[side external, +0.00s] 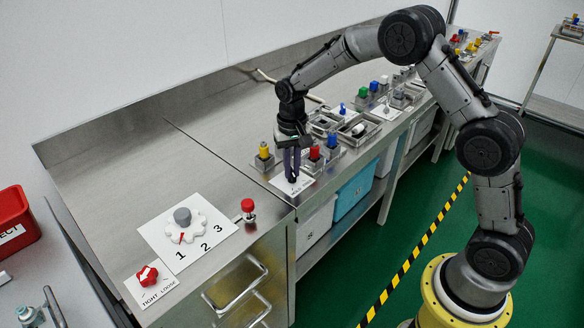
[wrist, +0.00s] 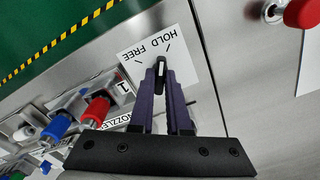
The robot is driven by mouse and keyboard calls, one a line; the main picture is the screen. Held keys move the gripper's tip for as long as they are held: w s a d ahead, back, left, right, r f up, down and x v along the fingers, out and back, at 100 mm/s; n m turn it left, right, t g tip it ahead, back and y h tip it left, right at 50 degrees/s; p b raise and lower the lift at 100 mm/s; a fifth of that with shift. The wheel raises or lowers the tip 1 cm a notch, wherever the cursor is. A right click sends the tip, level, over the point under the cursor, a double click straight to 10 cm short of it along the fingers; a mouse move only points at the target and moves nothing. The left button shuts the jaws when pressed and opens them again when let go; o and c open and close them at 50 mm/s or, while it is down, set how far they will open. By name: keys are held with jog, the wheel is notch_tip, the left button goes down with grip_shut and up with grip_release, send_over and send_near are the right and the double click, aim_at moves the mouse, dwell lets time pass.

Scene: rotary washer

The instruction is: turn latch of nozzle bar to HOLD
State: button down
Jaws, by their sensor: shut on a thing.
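The nozzle bar latch (wrist: 162,66) is a small black handle with a white line, on a white card (wrist: 183,68) lettered HOLD and FREE. The lettering is upside down in the wrist view, HOLD to the right of FREE. The latch's visible end points up the picture, nearer the HOLD tick than the FREE tick; its exact alignment is unclear. My gripper (wrist: 161,88) is shut on the latch, purple fingers on both sides hiding its rear part. In the side view my gripper (side external: 292,172) points down over the card (side external: 303,187), with the latch mostly hidden.
Red and blue capped nozzles (wrist: 97,109) stand close left of my fingers in the wrist view. A yellow capped part (side external: 264,153) stands beside my gripper in the side view. A red knob (side external: 248,205) and a white dial (side external: 184,228) sit nearer the camera. The steel top behind is clear.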

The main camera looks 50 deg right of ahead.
aim_at(292, 172)
jog(key=shift+r+m, duration=0.1)
jog(key=shift+m, duration=1.2)
jog(key=c, duration=0.9)
grip_release()
notch_tip(292, 172, up, 14)
jog(key=shift+f, duration=0.1)
